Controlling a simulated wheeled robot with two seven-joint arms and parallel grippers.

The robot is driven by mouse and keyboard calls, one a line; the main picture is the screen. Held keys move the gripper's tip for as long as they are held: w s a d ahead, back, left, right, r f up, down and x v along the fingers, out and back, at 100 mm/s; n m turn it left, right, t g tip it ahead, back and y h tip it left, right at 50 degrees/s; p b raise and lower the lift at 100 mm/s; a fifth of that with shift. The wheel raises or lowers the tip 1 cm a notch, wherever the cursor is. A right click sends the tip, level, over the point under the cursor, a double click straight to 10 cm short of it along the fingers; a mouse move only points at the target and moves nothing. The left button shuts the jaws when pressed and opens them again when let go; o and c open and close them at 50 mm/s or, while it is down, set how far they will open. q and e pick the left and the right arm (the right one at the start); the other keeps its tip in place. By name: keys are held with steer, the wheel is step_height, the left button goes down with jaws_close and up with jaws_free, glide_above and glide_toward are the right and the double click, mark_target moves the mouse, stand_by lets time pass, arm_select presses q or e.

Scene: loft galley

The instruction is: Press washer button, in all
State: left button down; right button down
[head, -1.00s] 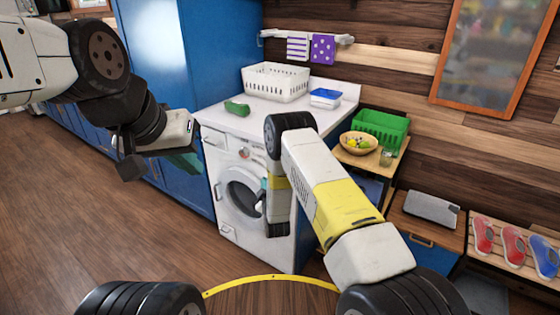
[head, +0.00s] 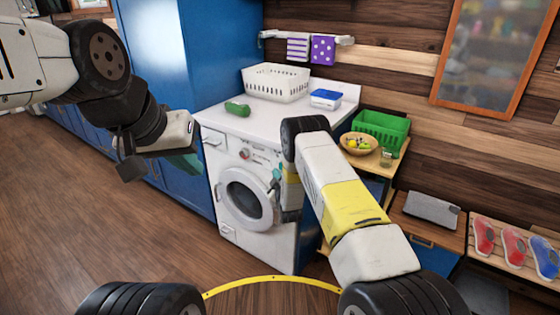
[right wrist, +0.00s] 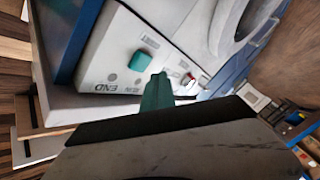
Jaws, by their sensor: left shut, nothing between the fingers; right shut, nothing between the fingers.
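The white washer (head: 262,240) has a round door (head: 244,198) and a front panel with a knob (head: 244,153). In the right wrist view, a teal square button (right wrist: 143,61) stands on the panel near the word END, and a small red part (right wrist: 188,79) is further right. My right gripper (head: 276,177) is shut and empty, in front of the panel's right end; its teal fingertips (right wrist: 160,80) show close beside the button. I cannot tell whether they touch it. My left gripper (head: 190,160) is shut and empty, left of the washer, its fingers partly hidden.
A white basket (head: 275,83), a green item (head: 237,108) and a blue-lidded box (head: 325,98) are on the washer top. A green crate (head: 380,130) and a bowl (head: 358,146) stand on a shelf at right. A tall blue cabinet (head: 185,50) is at left; floor is clear there.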

mark_target(279, 166)
steer(key=shift+w+d, duration=0.4)
steer(key=shift+w, duration=0.05)
stand_by(1.8)
steer(key=shift+w+d, duration=0.2)
steer(key=shift+w, duration=0.15)
steer(key=shift+w+d, duration=0.35)
steer(key=shift+w, duration=0.05)
stand_by(0.9)
steer(key=shift+s+a, duration=0.55)
steer(key=shift+s, duration=0.2)
steer(key=s+a, duration=0.1)
steer(key=s, duration=0.1)
steer(key=s+a, duration=0.2)
stand_by(0.5)
